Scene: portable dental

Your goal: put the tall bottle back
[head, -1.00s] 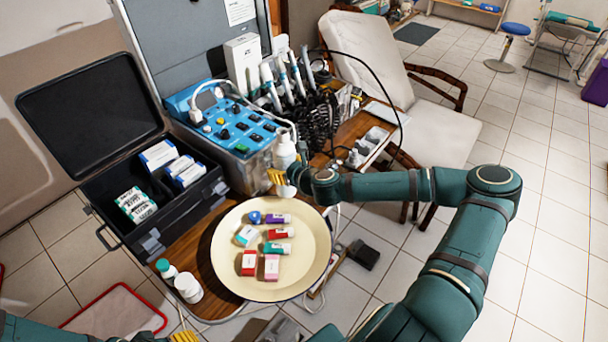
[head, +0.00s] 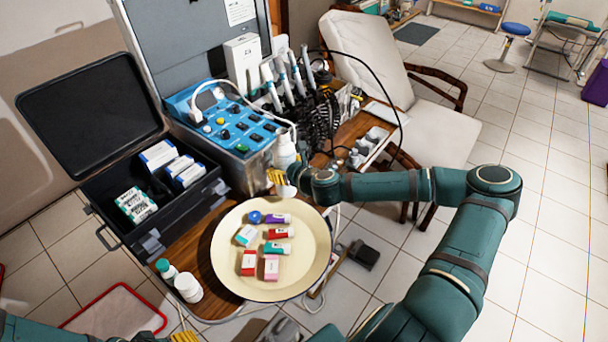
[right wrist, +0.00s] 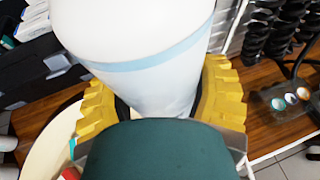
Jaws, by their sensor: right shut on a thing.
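The tall bottle (head: 285,150) is white and stands upright beside the blue dental unit, above the back rim of the cream tray. My right gripper (head: 278,177) is shut on it low on its body. In the right wrist view the bottle (right wrist: 140,60) fills the middle, between the yellow fingers of the gripper (right wrist: 160,100).
The round cream tray (head: 225,265) holds several small boxes and tubes. Two white bottles (head: 188,288) stand left of it. The blue unit (head: 240,130) and its hanging handpieces (head: 285,85) crowd the back. An open black case (head: 150,190) lies at left.

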